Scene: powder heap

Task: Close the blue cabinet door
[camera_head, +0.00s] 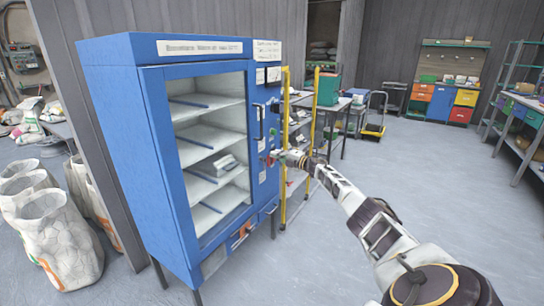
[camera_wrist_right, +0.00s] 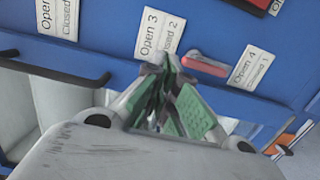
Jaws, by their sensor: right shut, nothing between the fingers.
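The blue cabinet (camera_head: 115,130) stands left of centre in the head view. Its blue door (camera_head: 152,110) has a large glass pane, with shelves behind it. The door looks flush with the body or nearly so; a small gap cannot be told. My right gripper (camera_head: 274,158) is shut and empty at the right part of the cabinet front, below a black handle (camera_head: 262,122). In the right wrist view my gripper (camera_wrist_right: 163,78) has its tips at the blue front, just below an "Open 3" label (camera_wrist_right: 158,32). Contact cannot be told. My left gripper is not in view.
A red lever (camera_wrist_right: 205,66) and an "Open 4" label (camera_wrist_right: 252,68) sit right of the fingertips. Yellow posts (camera_head: 314,115) of a rack stand right of the cabinet. White sacks (camera_head: 60,235) stand at left. The floor (camera_head: 450,200) at right is clear.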

